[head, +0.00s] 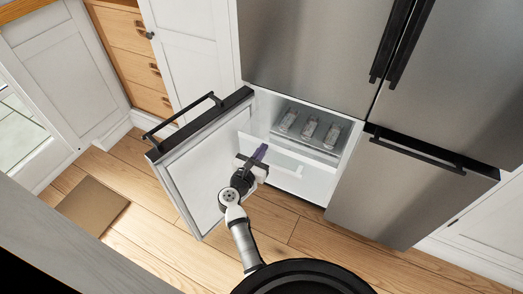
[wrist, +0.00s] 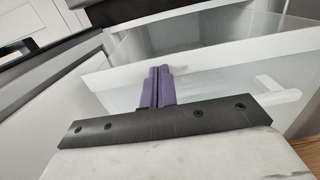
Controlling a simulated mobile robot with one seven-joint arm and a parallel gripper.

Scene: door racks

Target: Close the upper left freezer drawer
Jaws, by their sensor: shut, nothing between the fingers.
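The lower left freezer compartment of the steel fridge stands open. Its door (head: 200,150) is swung out to the left. A clear drawer with a white front (head: 284,160) shows in the compartment, partly behind my gripper; how far it sticks out is hard to tell. In the wrist view, the white front band (wrist: 225,56) runs across behind the fingers, with clear panels above and below. My gripper (head: 262,149) is shut and empty, its purple fingers pointing at the drawer front. The fingers also show in the wrist view (wrist: 160,70); I cannot tell whether they touch the front.
Several clear packages (head: 310,127) lie on a grey shelf inside the compartment. The lower right freezer door (head: 400,190) is shut. A brown mat (head: 92,207) lies on the wood floor at left. A grey counter (head: 75,250) edges the lower left.

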